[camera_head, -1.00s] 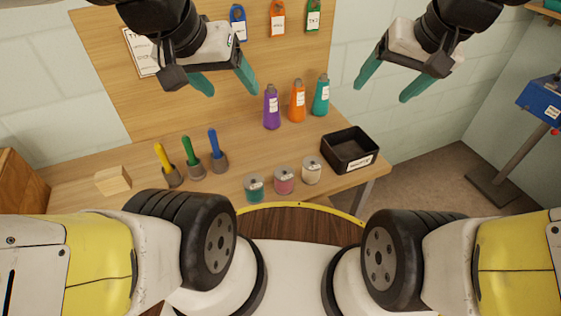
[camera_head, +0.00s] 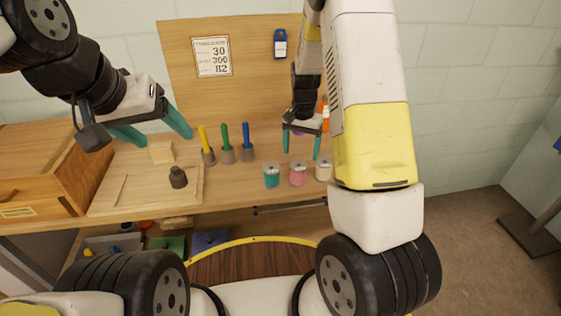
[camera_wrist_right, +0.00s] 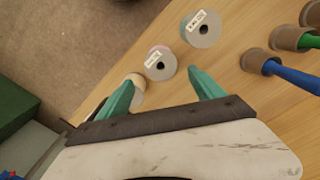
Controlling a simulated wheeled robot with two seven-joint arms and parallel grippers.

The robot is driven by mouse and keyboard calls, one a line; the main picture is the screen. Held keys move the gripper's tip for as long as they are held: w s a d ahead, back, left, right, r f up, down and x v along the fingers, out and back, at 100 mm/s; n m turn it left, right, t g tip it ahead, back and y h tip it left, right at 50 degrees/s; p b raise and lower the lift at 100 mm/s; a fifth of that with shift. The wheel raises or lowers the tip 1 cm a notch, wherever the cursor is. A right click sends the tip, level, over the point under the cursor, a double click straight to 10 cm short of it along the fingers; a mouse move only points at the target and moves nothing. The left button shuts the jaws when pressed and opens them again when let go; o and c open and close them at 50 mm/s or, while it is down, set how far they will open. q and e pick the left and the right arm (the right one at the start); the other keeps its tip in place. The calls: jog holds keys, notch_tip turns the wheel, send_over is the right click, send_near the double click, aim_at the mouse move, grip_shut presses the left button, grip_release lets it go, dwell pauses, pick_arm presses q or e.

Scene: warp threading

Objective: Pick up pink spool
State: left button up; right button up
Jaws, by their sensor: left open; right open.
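The pink spool (camera_head: 297,174) stands upright on the wooden table near its front edge, between a teal spool (camera_head: 272,176) and a cream spool (camera_head: 323,170). My right gripper (camera_head: 301,157) is open and empty, its teal fingers pointing down above and behind the pink spool. In the right wrist view the pink spool (camera_wrist_right: 161,63) shows ahead of the gap between the open fingers (camera_wrist_right: 166,88), apart from them. The teal spool (camera_wrist_right: 201,28) and the cream spool (camera_wrist_right: 136,84) flank it; the left finger partly covers the cream one. My left gripper (camera_head: 158,137) is open and empty above the table's left part.
Yellow, green and blue handled tools (camera_head: 227,143) stand in cups behind the spools. A light wooden block (camera_head: 162,152) and a dark weight-like piece (camera_head: 178,177) lie to the left. A wooden cabinet (camera_head: 80,165) stands at far left. My right arm hides the table's right part.

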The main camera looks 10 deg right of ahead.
aim_at(299, 165)
jog(key=f, duration=0.7)
jog(key=shift+s+a+f, duration=0.3)
jog(key=shift+a, duration=0.05)
jog(key=c, duration=1.5)
jog(key=shift+r, duration=0.15)
